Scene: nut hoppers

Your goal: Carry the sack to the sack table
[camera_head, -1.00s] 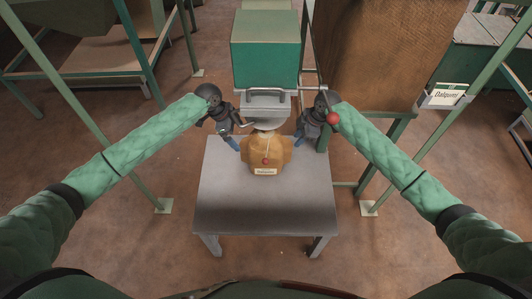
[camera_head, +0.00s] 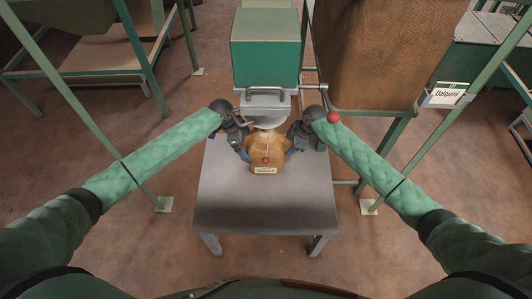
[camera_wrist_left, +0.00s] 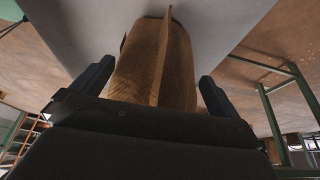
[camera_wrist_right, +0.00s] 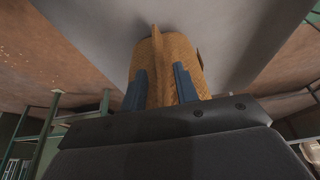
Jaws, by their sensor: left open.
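My left gripper (camera_head: 241,150) is at the sack's left side. In the left wrist view its fingers are wide apart, either side of the sack (camera_wrist_left: 185,75). My right gripper (camera_head: 290,149) is at the sack's right side. In the right wrist view its fingers are closer together over the sack (camera_wrist_right: 183,50), either side of its seam; whether they pinch it cannot be told.
A green hopper box (camera_head: 265,50) stands just behind the sack. A large brown panel (camera_head: 380,50) and a sign (camera_head: 445,96) are to its right. Green posts (camera_head: 85,115) slant on both sides. The front of the grey table is bare. A wooden-topped bench (camera_head: 105,60) is at back left.

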